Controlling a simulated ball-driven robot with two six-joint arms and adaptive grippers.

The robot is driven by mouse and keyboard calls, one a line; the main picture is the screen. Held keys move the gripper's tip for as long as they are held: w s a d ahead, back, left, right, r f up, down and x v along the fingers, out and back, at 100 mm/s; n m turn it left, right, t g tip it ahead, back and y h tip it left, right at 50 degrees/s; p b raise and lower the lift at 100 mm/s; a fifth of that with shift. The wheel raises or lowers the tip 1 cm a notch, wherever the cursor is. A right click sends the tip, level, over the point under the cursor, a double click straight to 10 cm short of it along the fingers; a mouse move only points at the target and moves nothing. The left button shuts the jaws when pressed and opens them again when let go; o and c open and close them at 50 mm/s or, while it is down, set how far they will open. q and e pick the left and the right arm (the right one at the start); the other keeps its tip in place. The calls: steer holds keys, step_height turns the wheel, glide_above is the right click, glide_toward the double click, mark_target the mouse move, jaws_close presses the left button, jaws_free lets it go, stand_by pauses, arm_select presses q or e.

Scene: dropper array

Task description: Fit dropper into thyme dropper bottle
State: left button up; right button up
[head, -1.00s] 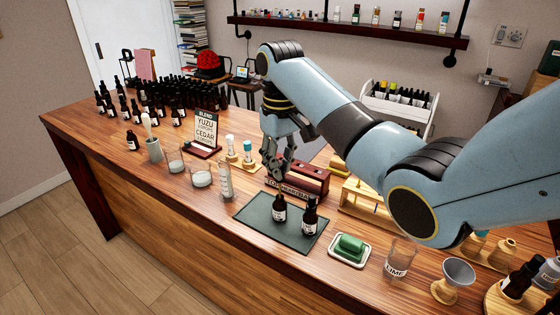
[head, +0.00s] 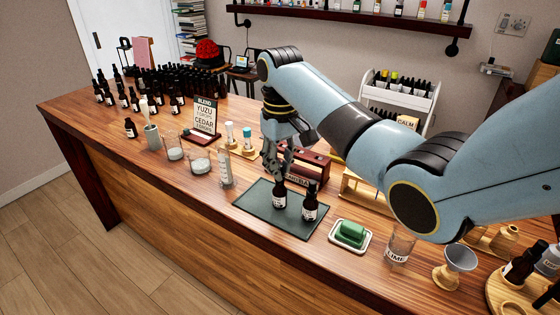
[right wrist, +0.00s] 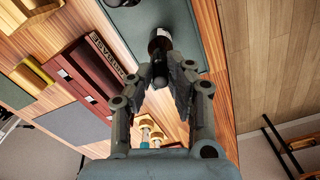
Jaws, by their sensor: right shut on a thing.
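Two dark dropper bottles with pale labels stand upright on the dark green mat (head: 258,207). They are the left bottle (head: 280,199) and the right bottle (head: 310,209); I cannot read which is thyme. My right gripper (head: 278,176) is directly over the left bottle's top, pointing down. In the right wrist view the gripper (right wrist: 161,82) is shut on a small dark piece, apparently the dropper (right wrist: 160,72), in line with the bottle beyond (right wrist: 160,38). Whether the dropper's tip is inside the neck is hidden. My left gripper is out of view.
A dark red rack (head: 309,168) stands just behind the mat. A green block on a white dish (head: 350,236), a LIME glass (head: 399,245) and a funnel (head: 459,258) are to the right. Glass vessels (head: 199,163) and a blend sign (head: 204,120) are to the left.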

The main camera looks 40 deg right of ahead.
steer(key=shift+f, duration=0.55)
steer(key=o, duration=0.8)
steer(key=shift+c, duration=0.2)
